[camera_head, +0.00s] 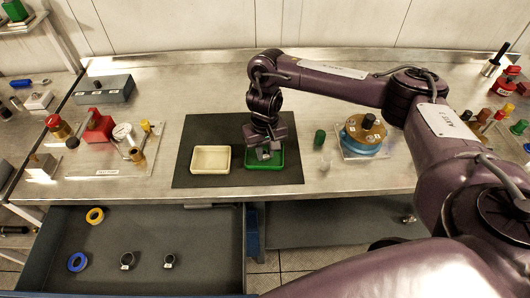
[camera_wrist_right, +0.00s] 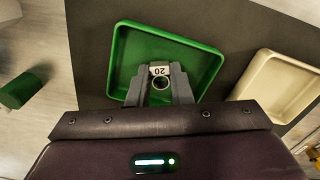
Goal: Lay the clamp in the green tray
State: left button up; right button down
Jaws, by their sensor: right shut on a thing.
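The green tray (camera_head: 280,165) lies on a dark mat on the bench, under my right gripper (camera_head: 265,153). In the right wrist view the green tray (camera_wrist_right: 205,62) fills the space beyond the fingers. My right gripper (camera_wrist_right: 159,88) is shut on the clamp (camera_wrist_right: 160,71), a small dark ring with a pale tab marked 20. The clamp shows within the tray's outline; I cannot tell whether it touches the floor of the tray. In the head view the gripper mostly hides the clamp. My left gripper is not in view.
A cream tray (camera_head: 210,159) stands just left of the green one on the dark mat (camera_head: 205,125). A green cylinder (camera_head: 319,139) and a blue round fixture (camera_head: 362,134) stand to the right. The open drawer (camera_head: 205,225) below holds two ring clamps and yellow and blue rings.

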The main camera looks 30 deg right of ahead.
aim_at(265, 155)
dwell(0.3)
jog(key=c, duration=1.3)
grip_release()
jog(key=shift+f, duration=0.1)
notch_tip(265, 155, up, 12)
jog(key=p, duration=0.3)
